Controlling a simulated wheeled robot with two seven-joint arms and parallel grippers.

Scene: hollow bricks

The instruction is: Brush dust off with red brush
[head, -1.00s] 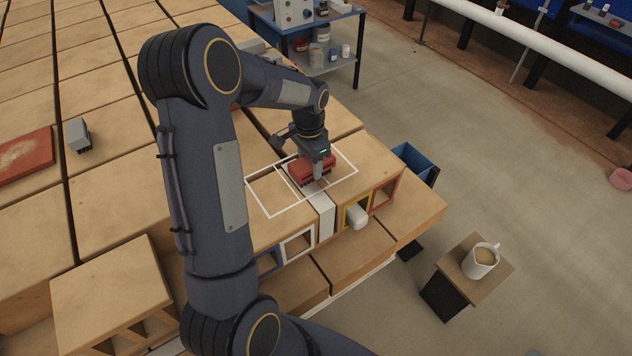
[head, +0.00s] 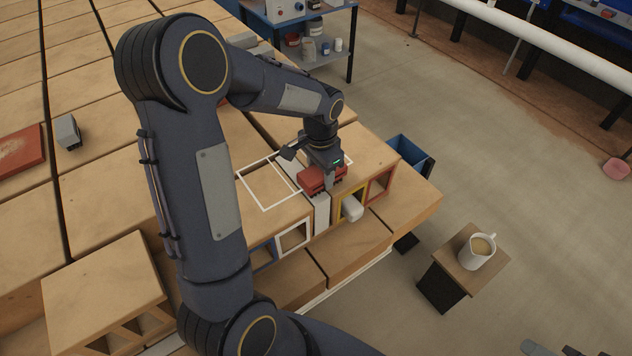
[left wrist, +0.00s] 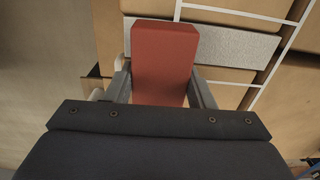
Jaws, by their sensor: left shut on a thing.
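My left gripper (head: 326,180) is shut on the red brush (head: 312,180), over the top of the brick stack near its front edge. In the left wrist view the red brush (left wrist: 163,60) sits between the two fingers (left wrist: 160,88). The brush is at the light grey strip (head: 321,212) between two bricks; I cannot tell whether its bristles touch. A white outline (head: 265,208) marks the brick top around this strip, partly hidden by the gripper. I cannot make out dust there. My right gripper is not in view.
Coloured frames edge the brick openings, one yellow (head: 345,212) with a white piece (head: 352,208) in it. A small stand (head: 445,290) with a mug (head: 477,251) is at right. A blue bin (head: 411,158) stands behind the stack. A grey block (head: 67,132) and red tray (head: 18,152) lie left.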

